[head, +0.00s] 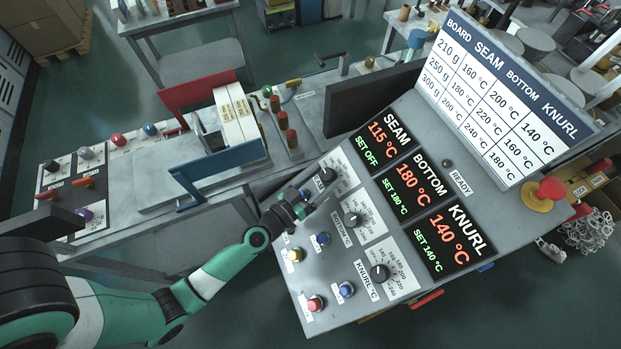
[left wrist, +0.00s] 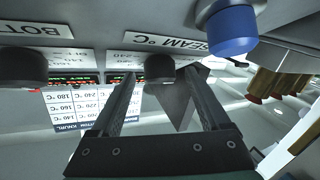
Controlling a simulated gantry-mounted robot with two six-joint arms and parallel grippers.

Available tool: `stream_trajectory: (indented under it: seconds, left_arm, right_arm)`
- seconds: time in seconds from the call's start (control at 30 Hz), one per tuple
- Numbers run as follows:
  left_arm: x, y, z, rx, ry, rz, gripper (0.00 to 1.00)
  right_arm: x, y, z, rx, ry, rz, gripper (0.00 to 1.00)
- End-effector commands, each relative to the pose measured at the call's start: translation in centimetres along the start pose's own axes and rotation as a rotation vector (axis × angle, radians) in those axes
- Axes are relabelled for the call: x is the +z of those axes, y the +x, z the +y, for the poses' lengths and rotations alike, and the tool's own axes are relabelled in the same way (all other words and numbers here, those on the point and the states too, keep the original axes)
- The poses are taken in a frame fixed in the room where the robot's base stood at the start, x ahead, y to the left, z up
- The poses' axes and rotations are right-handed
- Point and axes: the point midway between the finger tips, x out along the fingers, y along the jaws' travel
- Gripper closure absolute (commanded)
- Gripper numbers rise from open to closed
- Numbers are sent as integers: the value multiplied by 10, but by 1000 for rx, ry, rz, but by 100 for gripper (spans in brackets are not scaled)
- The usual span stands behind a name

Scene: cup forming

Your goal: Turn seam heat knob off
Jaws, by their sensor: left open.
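The black seam heat knob (head: 328,175) is at the top left of the sloped control panel (head: 300,262). The seam display (head: 384,133) reads 115 °C and "SET OFF". My left gripper (head: 307,199) is just below and left of the seam knob in the head view. In the left wrist view, the open fingers of my left gripper (left wrist: 163,78) lie on either side of the seam knob (left wrist: 160,68), with the label SEAM °C beside it. I cannot tell whether the fingers touch the knob. The knob's pointer is not readable. My right gripper is not in view.
The bottom knob (head: 352,219) and knurl knob (head: 380,273) sit lower on the panel. A red emergency button (head: 551,189) is at the far right. The bottom display (head: 417,185) reads 180 °C.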

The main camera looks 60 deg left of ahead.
Motion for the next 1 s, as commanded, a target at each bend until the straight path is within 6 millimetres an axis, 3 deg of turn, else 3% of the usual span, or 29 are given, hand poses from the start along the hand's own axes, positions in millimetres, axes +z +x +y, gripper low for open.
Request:
stream_trajectory:
  seconds: [0.3, 0.5, 1.0]
  left_arm:
    - [5, -72, -1, -1, 0, -4, 20]
    - [3, -103, -1, -1, 0, -2, 20]
    - [0, -107, 0, 0, 0, -1, 20]
  right_arm:
    - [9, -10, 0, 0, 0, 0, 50]
    - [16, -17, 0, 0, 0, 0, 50]
    - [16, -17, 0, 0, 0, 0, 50]
